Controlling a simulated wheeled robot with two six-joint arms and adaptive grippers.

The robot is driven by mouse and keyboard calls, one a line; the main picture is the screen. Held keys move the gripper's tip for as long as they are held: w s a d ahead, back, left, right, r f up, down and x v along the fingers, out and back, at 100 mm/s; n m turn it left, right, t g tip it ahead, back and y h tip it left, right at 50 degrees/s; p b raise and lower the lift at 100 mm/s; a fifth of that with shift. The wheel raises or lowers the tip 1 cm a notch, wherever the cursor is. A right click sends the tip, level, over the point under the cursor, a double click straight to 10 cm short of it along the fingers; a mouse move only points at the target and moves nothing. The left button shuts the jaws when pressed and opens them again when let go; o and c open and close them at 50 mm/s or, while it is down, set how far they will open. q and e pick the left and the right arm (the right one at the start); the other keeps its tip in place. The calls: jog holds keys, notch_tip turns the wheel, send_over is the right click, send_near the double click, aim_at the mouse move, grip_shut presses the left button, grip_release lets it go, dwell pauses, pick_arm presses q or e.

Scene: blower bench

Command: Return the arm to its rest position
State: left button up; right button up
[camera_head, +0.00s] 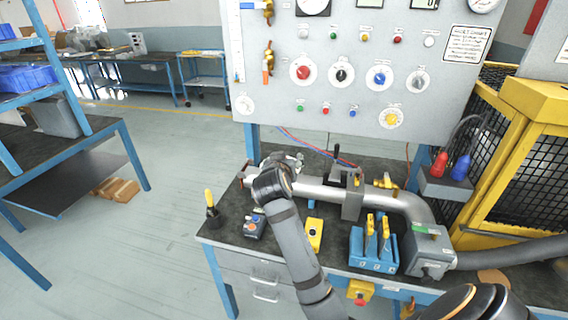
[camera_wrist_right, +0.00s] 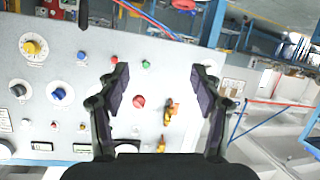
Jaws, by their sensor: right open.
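My right arm, grey with dark joints, reaches up from the bottom of the head view over the bench. Its wrist is bent near the left end of the silver pipe. The right gripper (camera_head: 296,160) is small and partly hidden there by the wrist. In the right wrist view my right gripper (camera_wrist_right: 158,88) has its two dark fingers wide apart, with nothing held between them. Beyond the fingers is the control panel (camera_wrist_right: 75,118), which appears upside down, with a red knob (camera_wrist_right: 139,101) showing in the gap. My left gripper is in neither view.
The control panel (camera_head: 340,112) rises behind. A yellow cage (camera_head: 545,105) stands right.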

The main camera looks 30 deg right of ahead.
jog(key=shift+s+f, duration=0.1)
jog(key=shift+f, duration=0.15)
dwell(0.3)
jog(key=s+a+f+n+g+y, duration=0.35)
jog(key=s+f, duration=0.65)
jog(key=f, duration=0.5)
jog(key=s+a+f+n+g+y, duration=0.2)
jog(key=s+a+f, duration=0.25)
jog(key=s, duration=0.45)
jog(key=s+a+f+n+g+y, duration=0.2)
jog(key=s+a+f+y, duration=0.1)
jog(key=s+f, duration=0.4)
jog(key=s+d+f+g, duration=0.1)
jog(key=s+d+f, duration=0.1)
jog(key=f, duration=1.1)
jog(key=s+d+f, duration=0.1)
jog(key=s+f, duration=0.1)
jog(key=f, duration=1.1)
jog(key=s+d+f+m+g, duration=0.1)
jog(key=s+f, duration=1.3)
jog(key=s, duration=0.3)
jog(key=shift+s+f, duration=0.3)
jog(key=shift+f, duration=0.05)
